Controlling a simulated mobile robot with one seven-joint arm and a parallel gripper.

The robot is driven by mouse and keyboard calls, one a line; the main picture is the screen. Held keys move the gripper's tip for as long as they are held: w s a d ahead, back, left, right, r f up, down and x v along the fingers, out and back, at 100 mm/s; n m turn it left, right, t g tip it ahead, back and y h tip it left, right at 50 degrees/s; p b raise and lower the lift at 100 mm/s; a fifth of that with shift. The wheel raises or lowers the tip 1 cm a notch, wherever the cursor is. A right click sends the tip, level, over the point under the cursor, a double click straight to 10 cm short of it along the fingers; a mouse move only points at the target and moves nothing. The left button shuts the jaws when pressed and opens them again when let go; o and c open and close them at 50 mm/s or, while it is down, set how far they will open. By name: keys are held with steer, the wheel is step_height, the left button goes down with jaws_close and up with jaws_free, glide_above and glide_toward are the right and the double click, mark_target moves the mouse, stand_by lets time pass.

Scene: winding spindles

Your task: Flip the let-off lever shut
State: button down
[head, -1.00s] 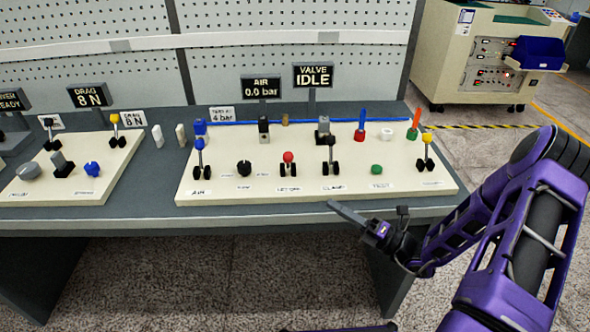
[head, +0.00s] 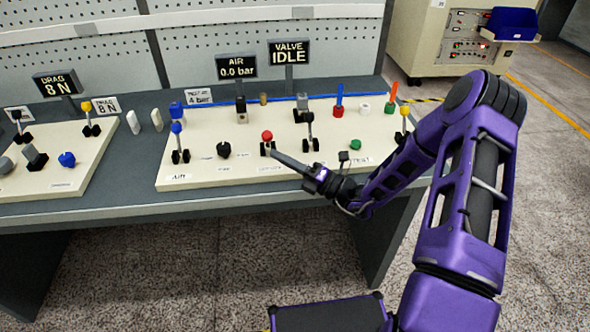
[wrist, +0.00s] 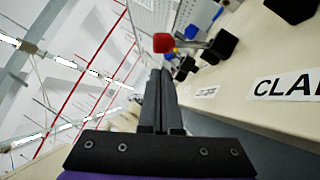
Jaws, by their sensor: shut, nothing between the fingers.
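The let-off lever is the red-knobbed lever (head: 267,136) on the cream panel, above a label partly covered by my gripper. Its knob stands up over a black base in the head view. In the wrist view the red knob (wrist: 162,43) shows just beyond my fingertips, with its stem running right to a black block. My gripper (head: 277,155) is shut and empty, its tips just right of and below the lever's base in the head view. In the wrist view my fingers (wrist: 160,75) are together. I cannot tell whether they touch the lever.
A black-knobbed lever (head: 309,118) stands close on the right, and a black dial (head: 223,149) and blue-knobbed lever (head: 177,129) on the left. A green button (head: 355,145) is near my wrist. The valve display (head: 289,52) reads IDLE. The CLAMP label (wrist: 285,88) shows beside my fingers.

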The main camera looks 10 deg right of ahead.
steer(key=shift+w+a+r, duration=0.1)
steer(key=shift+w+r, duration=0.15)
steer(key=shift+w, duration=0.25)
steer(key=shift+w+a+r, duration=0.1)
steer(key=shift+w+r, duration=0.15)
steer(key=shift+w, duration=0.2)
